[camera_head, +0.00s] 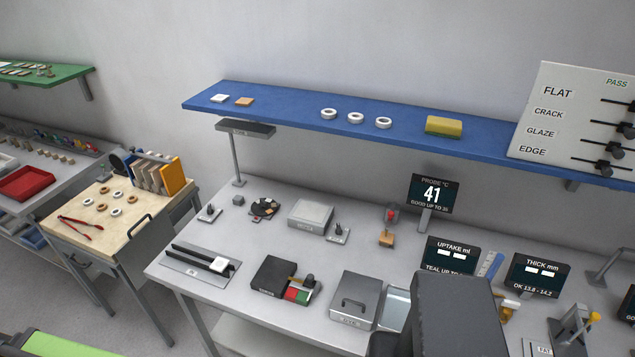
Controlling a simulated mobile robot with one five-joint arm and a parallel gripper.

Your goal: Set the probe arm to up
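A dark display (432,194) headed PROBE °C reads 41, with GOOD UP TO and a partly unclear number below. It stands on a short post at the back of the grey bench. Just left of it is a small device with a red top (391,215) and a tan block (386,239) in front. It may carry the probe arm, but it is too small to tell whether the arm is up or down. A dark grey part of my own body covers the lower middle of the view. My gripper does not show.
The grey bench (262,192) carries a slide rail (195,264), a dark box with red and green pads (296,294), a grey lidded box (356,302) and more displays (449,256). A blue shelf (285,108) hangs above. A wooden cart (90,236) stands left.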

